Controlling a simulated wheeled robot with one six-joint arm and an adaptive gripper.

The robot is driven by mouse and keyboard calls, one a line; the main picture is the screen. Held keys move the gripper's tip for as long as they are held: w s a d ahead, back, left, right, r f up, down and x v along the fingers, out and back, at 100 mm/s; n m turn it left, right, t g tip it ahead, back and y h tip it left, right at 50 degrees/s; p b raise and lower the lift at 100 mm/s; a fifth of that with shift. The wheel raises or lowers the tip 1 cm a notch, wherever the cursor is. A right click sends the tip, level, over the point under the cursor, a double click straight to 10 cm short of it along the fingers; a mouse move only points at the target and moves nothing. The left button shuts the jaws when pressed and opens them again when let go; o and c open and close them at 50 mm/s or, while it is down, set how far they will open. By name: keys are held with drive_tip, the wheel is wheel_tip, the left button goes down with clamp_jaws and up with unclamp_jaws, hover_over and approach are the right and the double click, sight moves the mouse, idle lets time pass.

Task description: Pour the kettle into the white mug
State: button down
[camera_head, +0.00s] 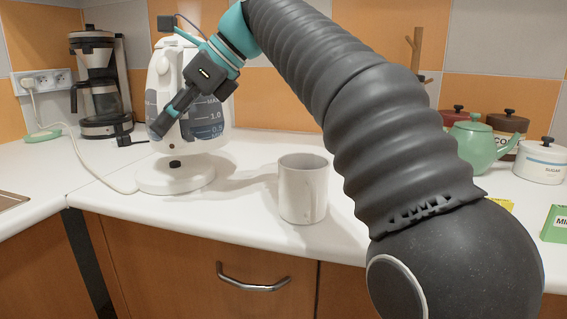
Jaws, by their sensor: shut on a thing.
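The kettle (206,118) is white with a dark, marked water window. It is upright and held a little above its round white base (175,178), with a gap between them. My gripper (176,109) is shut on the kettle, on its near side.
A coffee maker (98,85) stands at the back left. A green teapot (480,145), a sugar jar (541,161) and other jars are at the right. The base's white cord (100,177) runs left. The white counter (240,215) is clear between base and mug.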

drive_tip(key=v, duration=0.7)
drive_tip(key=shift+d+r, duration=0.2)
drive_tip(key=shift+r, duration=0.15)
drive_tip(key=shift+f, duration=0.1)
